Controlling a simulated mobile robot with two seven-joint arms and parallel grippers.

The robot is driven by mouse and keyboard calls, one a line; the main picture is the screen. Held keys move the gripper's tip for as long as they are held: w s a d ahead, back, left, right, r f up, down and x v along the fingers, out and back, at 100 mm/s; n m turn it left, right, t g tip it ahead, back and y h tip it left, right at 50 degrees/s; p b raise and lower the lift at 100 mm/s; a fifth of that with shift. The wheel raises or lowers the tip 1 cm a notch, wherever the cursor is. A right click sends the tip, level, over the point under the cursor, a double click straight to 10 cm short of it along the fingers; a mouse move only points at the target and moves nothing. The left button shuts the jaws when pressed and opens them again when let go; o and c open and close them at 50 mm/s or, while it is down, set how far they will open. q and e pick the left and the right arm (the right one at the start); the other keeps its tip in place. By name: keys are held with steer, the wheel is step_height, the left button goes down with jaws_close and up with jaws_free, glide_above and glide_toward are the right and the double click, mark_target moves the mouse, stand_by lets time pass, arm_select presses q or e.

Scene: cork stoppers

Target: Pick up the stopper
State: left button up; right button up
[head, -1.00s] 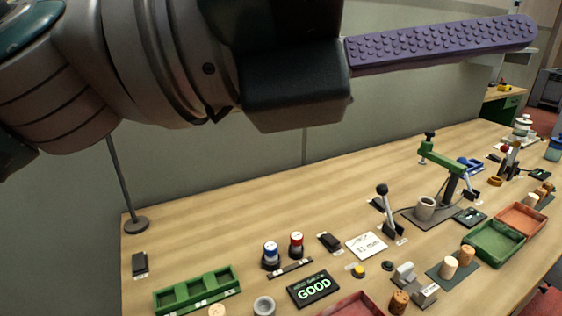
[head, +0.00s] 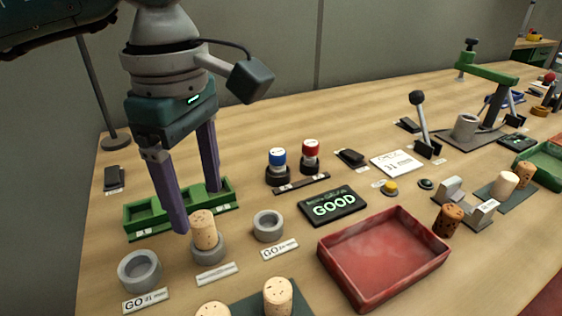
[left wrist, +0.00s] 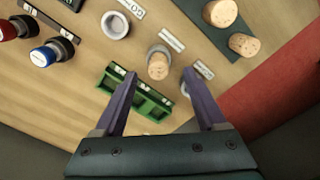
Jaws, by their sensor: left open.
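A light cork stopper (head: 203,229) stands upright in the middle one of three grey ring holders. It also shows in the left wrist view (left wrist: 158,69). My left gripper (head: 197,210) is open and points down, with its two purple fingers apart. In the left wrist view the stopper appears ahead, between the lines of the fingers (left wrist: 159,76). The fingers are not closed on it, and I cannot tell the exact height gap. My right gripper is not in view.
A green slotted tray (head: 222,204) lies just behind the stopper. Empty ring holders (head: 140,272) and (head: 268,226) flank it. More corks (head: 278,297) stand on a dark mat in front. A red tray (head: 352,290) and a GOOD display (head: 332,205) lie to the right.

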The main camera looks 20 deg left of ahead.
mark_target(201, 217)
arm_select(q)
steer(key=f, duration=0.5)
steer(key=shift+w+a, duration=0.15)
steer(key=shift+a, duration=0.1)
jaws_close()
